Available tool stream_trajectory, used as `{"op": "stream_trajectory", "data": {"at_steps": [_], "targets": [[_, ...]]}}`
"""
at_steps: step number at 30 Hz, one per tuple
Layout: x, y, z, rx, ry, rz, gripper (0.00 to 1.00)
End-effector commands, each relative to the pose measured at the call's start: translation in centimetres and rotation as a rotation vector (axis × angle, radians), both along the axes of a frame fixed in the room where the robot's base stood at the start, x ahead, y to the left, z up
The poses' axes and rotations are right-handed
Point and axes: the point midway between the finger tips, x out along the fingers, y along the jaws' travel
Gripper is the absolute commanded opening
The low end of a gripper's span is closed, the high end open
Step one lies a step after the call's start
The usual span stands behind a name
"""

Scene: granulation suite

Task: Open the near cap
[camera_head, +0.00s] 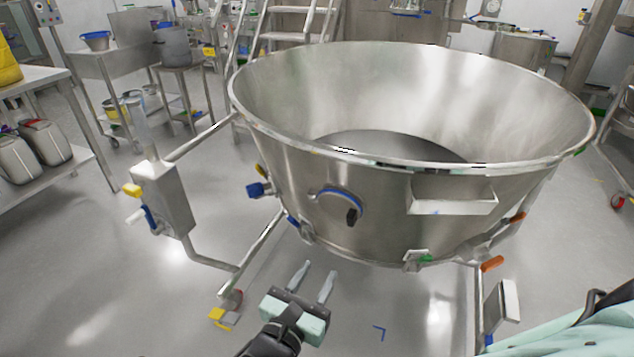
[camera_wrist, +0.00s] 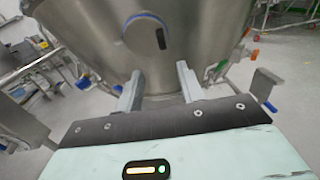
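The near cap (camera_head: 337,204) is a round steel disc with a blue rim and a dark handle, on the near wall of the large steel bowl (camera_head: 300,170). It looks closed. In the wrist view the cap (camera_wrist: 146,32) is at top centre, beyond the fingertips, with its dark handle upright. My gripper (camera_head: 314,273) is in front of and below the cap, fingers apart and pointing toward the bowl. In the wrist view the open gripper (camera_wrist: 159,82) has nothing between its fingers. It does not touch the cap.
A steel box (camera_head: 163,197) on the bowl's frame, with blue and yellow parts, stands at the left. A steel bracket (camera_head: 453,197) juts out right of the cap. Orange and green clamps sit along the bowl's lower edge. The floor in front is mostly clear.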

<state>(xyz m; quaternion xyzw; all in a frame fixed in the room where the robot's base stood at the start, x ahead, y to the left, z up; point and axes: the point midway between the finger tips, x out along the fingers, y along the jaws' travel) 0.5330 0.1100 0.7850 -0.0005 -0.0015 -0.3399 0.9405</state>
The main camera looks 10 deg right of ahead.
Motion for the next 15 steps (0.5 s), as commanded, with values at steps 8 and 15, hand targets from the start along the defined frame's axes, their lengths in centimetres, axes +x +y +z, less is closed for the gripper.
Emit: {"op": "stream_trajectory", "data": {"at_steps": [8,15], "targets": [[4.2,-3.7,-0.2,-0.001,0.001,-0.007,0.38],[7.9,-6.9,-0.3,0.001,0.001,-0.008,0.38]]}}
